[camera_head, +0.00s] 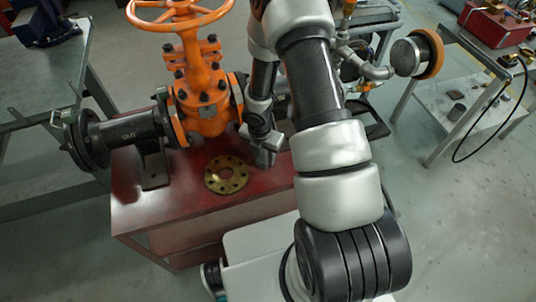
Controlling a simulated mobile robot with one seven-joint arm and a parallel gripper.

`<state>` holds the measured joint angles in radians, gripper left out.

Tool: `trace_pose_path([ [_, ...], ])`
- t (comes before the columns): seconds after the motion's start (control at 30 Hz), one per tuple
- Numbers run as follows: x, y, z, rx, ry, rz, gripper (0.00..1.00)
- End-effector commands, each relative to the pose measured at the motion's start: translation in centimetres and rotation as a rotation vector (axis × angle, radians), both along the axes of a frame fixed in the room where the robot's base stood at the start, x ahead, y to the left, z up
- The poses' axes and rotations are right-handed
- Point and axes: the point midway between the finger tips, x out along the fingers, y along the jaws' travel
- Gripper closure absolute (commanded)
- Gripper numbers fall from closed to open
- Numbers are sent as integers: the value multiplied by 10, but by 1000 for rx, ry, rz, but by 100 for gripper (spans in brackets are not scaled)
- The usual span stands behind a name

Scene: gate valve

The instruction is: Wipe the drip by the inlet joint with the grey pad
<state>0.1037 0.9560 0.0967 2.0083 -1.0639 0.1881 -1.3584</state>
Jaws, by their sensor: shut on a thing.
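The orange gate valve (200,85) stands on a red bench (190,215). Its left pipe (130,130) is marked OUT. The inlet side, to the right of the valve, is mostly hidden behind my arm. I cannot make out the drip. My gripper (266,152) points down just right of the valve's right flange, low over the bench top. It is shut on a small grey piece that looks like the grey pad, hard to tell from the fingers at this size. I cannot tell whether it touches the bench.
A brass flange ring (226,174) with bolt holes lies flat on the bench, left of and in front of my gripper. The orange handwheel (180,12) rises above the valve. A side table (440,100) stands right with a red box (494,25). Another table (40,85) stands left.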

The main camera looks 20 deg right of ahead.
Motion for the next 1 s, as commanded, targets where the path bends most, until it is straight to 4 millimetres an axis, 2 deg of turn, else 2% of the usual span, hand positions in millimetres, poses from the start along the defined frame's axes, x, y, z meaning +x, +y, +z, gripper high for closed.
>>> trace_pose_path([
  [0.3,0,28,-3,0,0,2,90],
  [0.5,2,32,-5,1,0,0,90],
  [0.67,3,28,-5,1,0,0,90],
  [1.0,3,-1,-6,1,1,-2,90],
])
